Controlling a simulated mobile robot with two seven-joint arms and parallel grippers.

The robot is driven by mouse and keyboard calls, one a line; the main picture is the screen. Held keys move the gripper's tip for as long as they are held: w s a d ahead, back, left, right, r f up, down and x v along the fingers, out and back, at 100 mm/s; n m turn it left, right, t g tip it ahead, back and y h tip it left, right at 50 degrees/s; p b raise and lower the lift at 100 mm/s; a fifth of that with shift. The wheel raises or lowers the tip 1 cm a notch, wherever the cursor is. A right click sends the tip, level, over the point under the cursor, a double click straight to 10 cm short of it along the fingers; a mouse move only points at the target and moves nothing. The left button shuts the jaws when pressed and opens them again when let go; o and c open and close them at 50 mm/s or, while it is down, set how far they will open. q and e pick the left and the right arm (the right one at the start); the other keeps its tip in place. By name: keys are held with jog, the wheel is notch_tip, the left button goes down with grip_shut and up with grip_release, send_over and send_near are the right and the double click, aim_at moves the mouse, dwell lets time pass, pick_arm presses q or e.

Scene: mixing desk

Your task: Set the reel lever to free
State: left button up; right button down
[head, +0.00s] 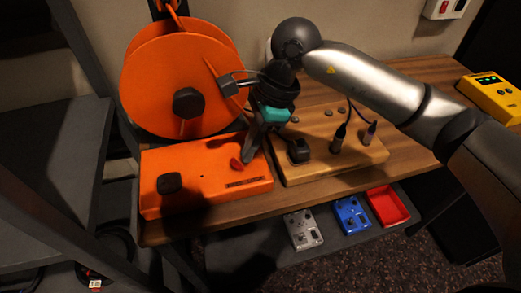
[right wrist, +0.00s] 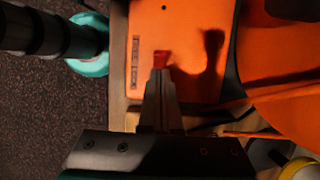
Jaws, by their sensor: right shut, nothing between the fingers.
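The orange cable reel (head: 165,80) stands at the back left of the desk, with an orange base box (head: 210,195) in front of it. A small red lever (head: 236,164) sits on top of the base box near its right end. A dark label strip lies near it on the box. My right gripper (head: 246,160) points down beside the lever, shut, with nothing held. In the right wrist view the red lever (right wrist: 161,58) shows right at the shut fingertips (right wrist: 159,72); I cannot tell whether they touch. My left gripper is not in view.
A wooden panel (head: 350,165) with plugs and sockets lies right of the base box. A yellow device (head: 490,95) is at the far right. Grey (head: 301,230) and blue pedals (head: 351,215) and a red tray (head: 388,206) sit on a lower shelf.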

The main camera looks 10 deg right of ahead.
jog(key=shift+r+p, duration=0.35)
jog(key=shift+r, duration=0.45)
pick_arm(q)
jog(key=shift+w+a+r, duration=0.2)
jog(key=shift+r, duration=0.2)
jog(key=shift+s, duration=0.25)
